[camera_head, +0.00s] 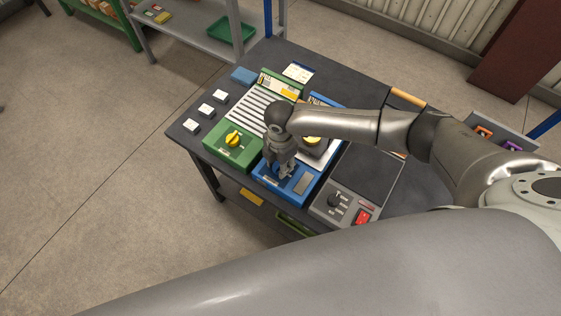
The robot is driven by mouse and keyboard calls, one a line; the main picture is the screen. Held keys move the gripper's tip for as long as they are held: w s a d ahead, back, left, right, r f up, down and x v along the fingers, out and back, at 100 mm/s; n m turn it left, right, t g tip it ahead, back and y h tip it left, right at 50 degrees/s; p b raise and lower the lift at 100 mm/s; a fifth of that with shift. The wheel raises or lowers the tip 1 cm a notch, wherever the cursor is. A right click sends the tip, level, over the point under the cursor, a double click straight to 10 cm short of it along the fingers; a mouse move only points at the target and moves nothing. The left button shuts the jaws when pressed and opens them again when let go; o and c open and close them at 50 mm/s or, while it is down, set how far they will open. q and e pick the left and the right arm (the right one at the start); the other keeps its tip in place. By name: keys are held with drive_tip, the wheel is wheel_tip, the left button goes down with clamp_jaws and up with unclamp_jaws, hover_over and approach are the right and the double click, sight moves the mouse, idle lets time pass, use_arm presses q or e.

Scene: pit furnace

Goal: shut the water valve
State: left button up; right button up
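A blue unit (268,179) stands on the dark table, with a grey panel (303,183) at its front right. My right gripper (285,173) points down over the front of this blue unit. It hides the part beneath it, so I cannot tell whether it touches or grips a valve handle, or whether its fingers are open. A green unit (222,153) with a yellow knob (233,139) stands left of it. No readable label tells me which is the water valve. A yellow part (313,140) shows below my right forearm. My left gripper is not in view.
A grey control box (330,211) with a black knob and a red switch (361,217) stands right of the blue unit. Several white blocks lie along the table's left edge. A shelf with a green tray (231,30) stands behind. Floor at left is clear.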

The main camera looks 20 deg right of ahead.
drive_tip(key=o, duration=0.4)
drive_tip(key=shift+o, duration=0.2)
drive_tip(key=shift+r, duration=0.1)
wheel_tip(320, 180, up, 12)
idle(0.7)
